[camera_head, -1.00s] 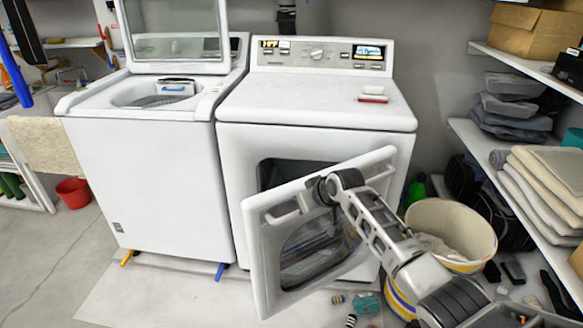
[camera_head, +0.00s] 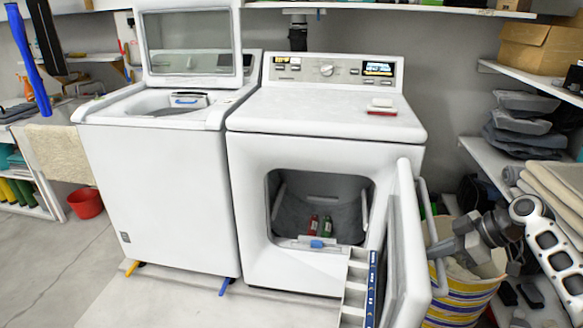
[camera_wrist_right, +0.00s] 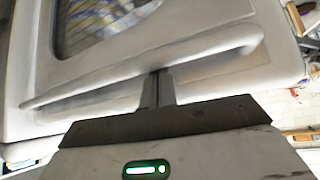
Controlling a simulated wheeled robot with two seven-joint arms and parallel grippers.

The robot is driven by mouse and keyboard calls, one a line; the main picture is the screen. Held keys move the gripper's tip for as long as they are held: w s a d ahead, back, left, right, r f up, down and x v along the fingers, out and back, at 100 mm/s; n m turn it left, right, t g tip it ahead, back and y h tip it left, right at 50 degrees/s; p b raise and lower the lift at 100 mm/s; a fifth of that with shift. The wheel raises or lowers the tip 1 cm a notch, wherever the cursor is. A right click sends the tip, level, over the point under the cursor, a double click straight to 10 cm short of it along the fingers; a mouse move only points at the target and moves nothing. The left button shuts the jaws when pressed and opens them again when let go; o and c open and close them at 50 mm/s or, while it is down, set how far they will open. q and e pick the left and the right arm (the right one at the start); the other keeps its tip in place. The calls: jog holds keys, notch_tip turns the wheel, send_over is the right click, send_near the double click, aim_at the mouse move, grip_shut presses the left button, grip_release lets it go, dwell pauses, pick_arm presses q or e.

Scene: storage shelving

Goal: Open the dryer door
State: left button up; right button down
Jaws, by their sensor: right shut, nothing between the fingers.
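The white dryer (camera_head: 325,130) stands in the middle of the head view. Its door (camera_head: 407,245) is swung wide open to the right, and the dark drum opening (camera_head: 325,205) is exposed. My right gripper (camera_head: 438,250) is at the outer side of the door, by the handle. In the right wrist view, its fingers (camera_wrist_right: 155,88) are together and empty, at the lower edge of the long door handle (camera_wrist_right: 200,58). Whether the tips touch the handle or reach behind it cannot be told. My left gripper is not in view.
A washer (camera_head: 165,180) with its lid up stands left of the dryer. A yellow-striped basket (camera_head: 460,300) stands close behind the door at right. Shelves with folded cloths (camera_head: 550,185) line the right wall. Red and green items (camera_head: 320,226) show in the drum opening.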

jog(key=shift+d, duration=1.1)
jog(key=shift+r, duration=0.1)
jog(key=w+p+v, duration=0.1)
jog(key=p+v, duration=0.1)
jog(key=v, duration=0.7)
jog(key=shift+w+d+r, duration=0.2)
jog(key=shift+d+r, duration=0.1)
jog(key=shift+d, duration=0.3)
